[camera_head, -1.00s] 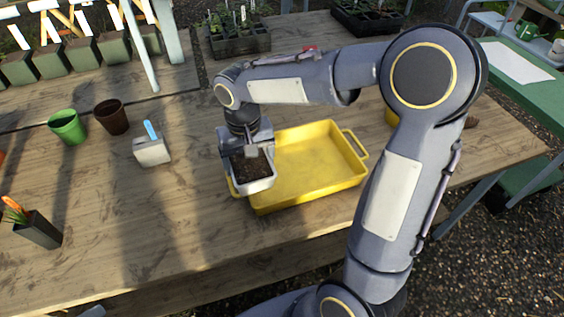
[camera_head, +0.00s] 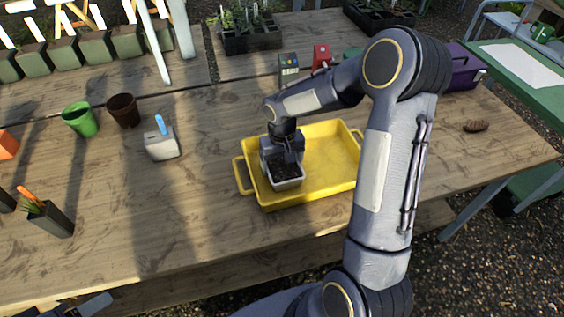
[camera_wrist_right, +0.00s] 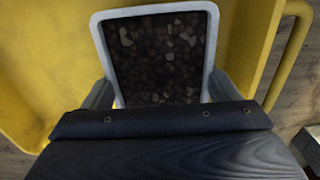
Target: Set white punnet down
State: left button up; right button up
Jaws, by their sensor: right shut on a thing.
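The white punnet (camera_head: 287,183) is filled with dark soil and sits inside the outline of the yellow tray (camera_head: 325,185), in its left part. Whether its base touches the tray floor I cannot tell. My right gripper (camera_head: 282,160) is shut on the punnet from its far side. In the right wrist view the punnet's pale rim (camera_wrist_right: 153,8) surrounds brown, pebbly soil, with a finger on either side and the yellow tray (camera_wrist_right: 50,60) around it. My left gripper (camera_head: 78,306) shows only partly at the bottom left edge, away from the punnet; its jaws are unclear.
Left of the tray stand a pale box with a blue tag (camera_head: 162,143), a brown pot (camera_head: 123,110) and a green pot (camera_head: 80,120). A dark holder with carrot-like items (camera_head: 50,218) is at lower left.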

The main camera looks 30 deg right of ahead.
aim_at(282, 163)
jog(key=shift+f, duration=0.15)
jog(key=o, duration=1.1)
jog(key=shift+c, duration=0.2)
notch_tip(282, 163, up, 12)
jog(key=s+a+r+t+y, duration=0.2)
jog(key=s+a, duration=0.1)
jog(key=s, duration=0.8)
jog(key=s+a+r+t+y, duration=0.1)
jog(key=s+a+r+t, duration=0.1)
jog(key=s, duration=0.9)
jog(key=shift+s+a+n+t+y, duration=0.15)
jog(key=shift+a+n+t+y, duration=0.25)
jog(key=shift+a+t, duration=0.5)
